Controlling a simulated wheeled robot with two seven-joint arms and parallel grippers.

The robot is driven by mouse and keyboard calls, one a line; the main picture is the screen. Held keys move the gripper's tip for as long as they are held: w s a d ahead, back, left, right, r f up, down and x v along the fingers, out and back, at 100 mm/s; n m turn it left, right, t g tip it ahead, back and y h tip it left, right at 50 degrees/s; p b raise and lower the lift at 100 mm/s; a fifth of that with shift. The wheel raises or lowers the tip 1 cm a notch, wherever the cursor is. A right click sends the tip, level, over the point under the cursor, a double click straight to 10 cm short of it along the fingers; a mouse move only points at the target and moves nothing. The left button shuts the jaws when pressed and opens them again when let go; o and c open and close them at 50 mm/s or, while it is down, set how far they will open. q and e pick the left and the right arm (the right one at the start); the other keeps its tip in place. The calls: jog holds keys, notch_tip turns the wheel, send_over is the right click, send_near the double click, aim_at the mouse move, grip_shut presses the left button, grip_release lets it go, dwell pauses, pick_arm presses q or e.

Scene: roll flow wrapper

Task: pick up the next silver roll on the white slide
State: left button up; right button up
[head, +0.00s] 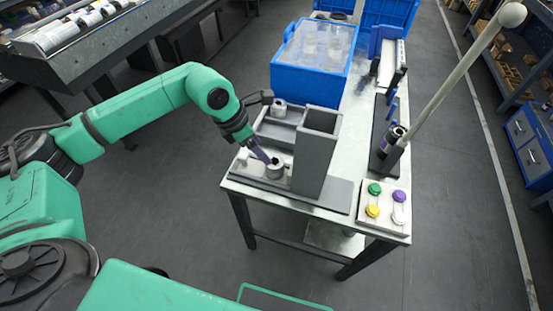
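The white slide (45,40) stands at the upper left, with several silver rolls (90,17) along it. My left gripper (267,160) is far from it, pointing down at the table fixture on the right. Its fingertips are at a short silver roll (275,172) in front of the grey box. The view is too small to tell whether the fingers grip that roll. Another silver roll (279,108) stands upright in the grey tray (277,131) behind. My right gripper is not in view.
A tall grey open box (316,150) stands right beside my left gripper. A blue crate (310,75) is behind it. A button panel (384,206) and a slanted pale pole (455,75) are at the right. Open floor separates the slide from the table.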

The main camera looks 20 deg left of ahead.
aim_at(275, 165)
pick_arm(q)
jog(key=x, duration=0.3)
jog(key=shift+d+f+p, duration=0.3)
jog(key=shift+f, duration=0.05)
jog(key=p+x, duration=0.1)
jog(key=x, duration=0.4)
jog(key=shift+w+d+f, duration=0.1)
jog(key=shift+w+f, duration=0.05)
jog(key=shift+f, duration=0.25)
jog(key=shift+w+d+f, duration=0.1)
jog(key=shift+w+f, duration=0.05)
jog(key=shift+f, duration=0.3)
jog(key=c, duration=1.1)
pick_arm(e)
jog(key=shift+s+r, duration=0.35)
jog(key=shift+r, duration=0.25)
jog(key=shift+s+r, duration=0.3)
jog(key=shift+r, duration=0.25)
